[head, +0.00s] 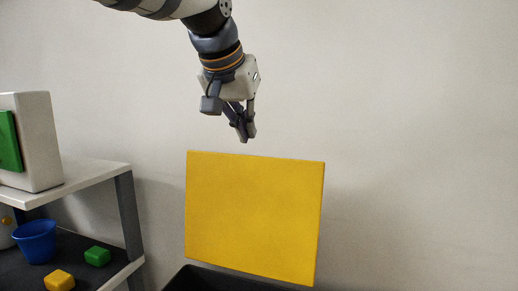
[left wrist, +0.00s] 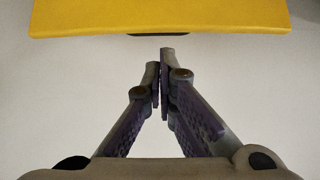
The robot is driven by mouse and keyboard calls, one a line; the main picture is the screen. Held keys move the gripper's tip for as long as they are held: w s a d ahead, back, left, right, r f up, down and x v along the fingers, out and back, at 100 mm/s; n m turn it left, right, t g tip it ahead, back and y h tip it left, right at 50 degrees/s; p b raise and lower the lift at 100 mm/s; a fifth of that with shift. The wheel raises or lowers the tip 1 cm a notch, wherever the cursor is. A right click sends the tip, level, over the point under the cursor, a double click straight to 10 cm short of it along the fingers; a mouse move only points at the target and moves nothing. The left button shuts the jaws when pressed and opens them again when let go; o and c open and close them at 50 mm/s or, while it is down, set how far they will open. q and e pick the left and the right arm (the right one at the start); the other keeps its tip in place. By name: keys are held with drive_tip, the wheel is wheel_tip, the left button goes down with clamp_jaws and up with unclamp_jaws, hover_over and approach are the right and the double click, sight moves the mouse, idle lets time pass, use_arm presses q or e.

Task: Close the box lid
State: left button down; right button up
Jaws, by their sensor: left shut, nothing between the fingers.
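The yellow box lid (head: 254,218) stands nearly upright in the head view, its lower edge at the black box (head: 225,281) at the bottom of the picture. Only a dark strip of the box shows. My left gripper (head: 246,138) comes in from above and is shut and empty. It points down, just above the lid's top edge in the picture. In the left wrist view the lid's edge (left wrist: 160,24) spans the top, beyond the shut fingertips of the left gripper (left wrist: 160,58). My right gripper is not in view.
A shelf unit (head: 95,172) stands at the left with a white block-like object (head: 42,130) on top. Its lower shelf holds a blue cup (head: 36,241), a green block (head: 97,256) and a yellow block (head: 60,280). The area right of the lid is clear before a plain wall.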

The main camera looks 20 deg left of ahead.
use_arm(q)
drive_tip(key=shift+w+f, duration=0.15)
drive_tip(key=shift+w, duration=0.25)
drive_tip(key=x, duration=0.7)
drive_tip(key=shift+w+f, duration=0.2)
drive_tip(key=shift+w, duration=0.1)
drive_tip(key=shift+w, duration=0.1)
